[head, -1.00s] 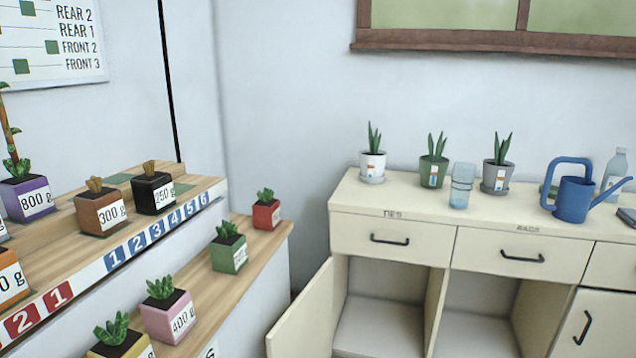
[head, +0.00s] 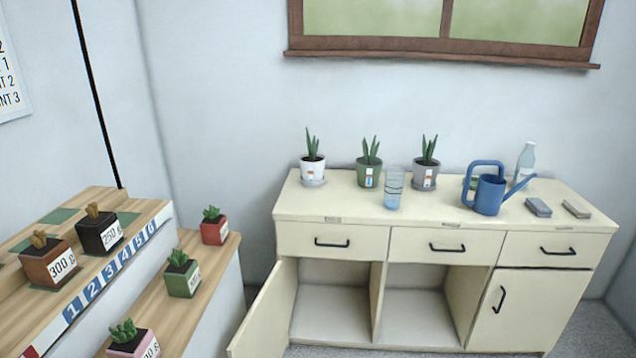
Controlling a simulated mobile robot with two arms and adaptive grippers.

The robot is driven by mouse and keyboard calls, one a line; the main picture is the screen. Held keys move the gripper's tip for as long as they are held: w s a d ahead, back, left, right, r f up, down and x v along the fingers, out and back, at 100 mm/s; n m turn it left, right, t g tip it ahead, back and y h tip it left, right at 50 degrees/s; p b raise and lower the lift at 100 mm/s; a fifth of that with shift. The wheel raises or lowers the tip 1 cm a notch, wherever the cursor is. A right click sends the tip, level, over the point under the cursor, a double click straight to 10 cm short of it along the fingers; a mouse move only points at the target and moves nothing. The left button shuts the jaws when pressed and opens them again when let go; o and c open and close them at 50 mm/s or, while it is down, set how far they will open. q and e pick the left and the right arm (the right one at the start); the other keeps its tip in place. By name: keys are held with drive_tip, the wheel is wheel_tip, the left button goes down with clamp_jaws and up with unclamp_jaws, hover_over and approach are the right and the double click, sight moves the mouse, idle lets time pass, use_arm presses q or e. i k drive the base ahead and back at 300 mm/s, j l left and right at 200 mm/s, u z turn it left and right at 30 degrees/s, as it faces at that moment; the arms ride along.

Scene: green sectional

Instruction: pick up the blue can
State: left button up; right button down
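The blue can is a blue watering can (head: 489,194) with a loop handle on its left and a long spout pointing up to the right. It stands upright on the right half of the cream cabinet's top (head: 440,212). Neither of my grippers shows in the head view.
Left of the can stand a clear cup (head: 393,188) and three potted plants, one grey (head: 426,175). A bottle (head: 525,162) and two small blocks (head: 538,207) are to its right. A cabinet door (head: 264,318) hangs open. A stepped plant shelf (head: 150,262) fills the left.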

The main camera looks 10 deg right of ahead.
sight(488, 196)
drive_tip(key=i+z, duration=0.1)
drive_tip(key=z, duration=1.2)
